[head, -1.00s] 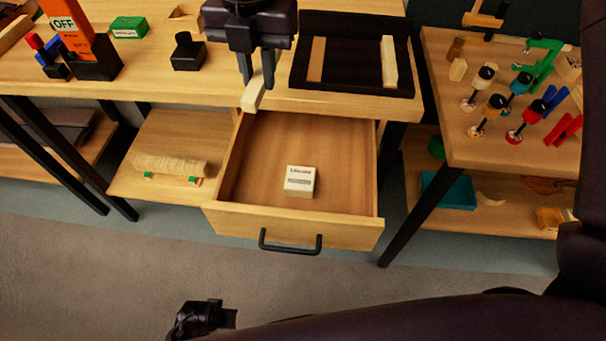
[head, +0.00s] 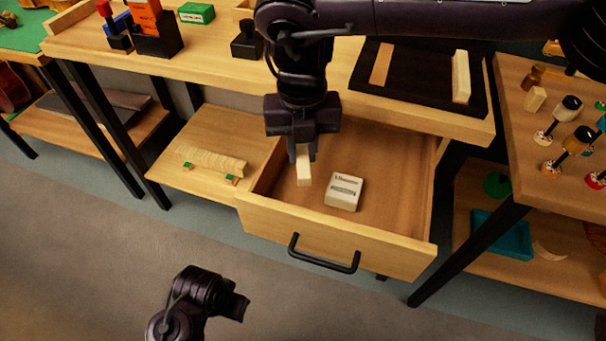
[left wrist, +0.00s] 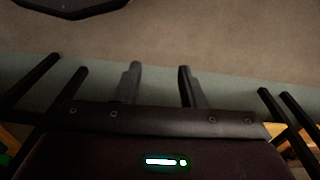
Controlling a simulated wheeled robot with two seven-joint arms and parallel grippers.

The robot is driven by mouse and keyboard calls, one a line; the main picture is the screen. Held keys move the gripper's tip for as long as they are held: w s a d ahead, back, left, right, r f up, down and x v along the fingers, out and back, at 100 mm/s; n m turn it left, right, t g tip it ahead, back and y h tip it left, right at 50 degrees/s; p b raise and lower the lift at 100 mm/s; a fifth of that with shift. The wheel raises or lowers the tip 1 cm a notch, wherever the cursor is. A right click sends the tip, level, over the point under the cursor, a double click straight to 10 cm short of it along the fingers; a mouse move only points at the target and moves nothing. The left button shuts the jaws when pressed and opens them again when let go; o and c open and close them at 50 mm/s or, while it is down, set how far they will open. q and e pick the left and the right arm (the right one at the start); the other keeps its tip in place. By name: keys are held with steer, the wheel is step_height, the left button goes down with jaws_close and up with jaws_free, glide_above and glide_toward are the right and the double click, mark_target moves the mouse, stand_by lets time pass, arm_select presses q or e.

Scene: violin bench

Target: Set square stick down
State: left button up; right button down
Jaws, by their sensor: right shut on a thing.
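My right gripper (head: 303,155) points down over the left part of the open drawer (head: 400,195). It is shut on a pale square stick (head: 304,173), whose lower end sticks out below the fingers. I cannot tell whether the stick touches the drawer floor. A small white labelled box (head: 344,191) lies in the drawer, to the right of the stick. My left gripper (head: 240,306) is low over the floor in front, away from the drawer. In the left wrist view its two fingers (left wrist: 160,87) stand apart with nothing between them.
On the bench, a black tray (head: 415,82) holds two wooden strips. A black stamp-like block (head: 247,40) stands left of it. The drawer's front wall and black handle (head: 323,262) jut out. A lower shelf (head: 205,135) lies left of the drawer.

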steer(key=shift+f, duration=0.7)
arm_select(q)
steer(key=shift+w+d+r+b, duration=0.1)
steer(key=shift+d+r+b, duration=0.25)
steer(key=shift+r+b, duration=0.1)
arm_select(e)
step_height(320, 180, down, 5)
steer(key=shift+f, duration=0.1)
steer(key=shift+f, duration=0.15)
steer(key=c, duration=1.3)
jaws_free()
arm_select(q)
steer(key=shift+t, duration=0.3)
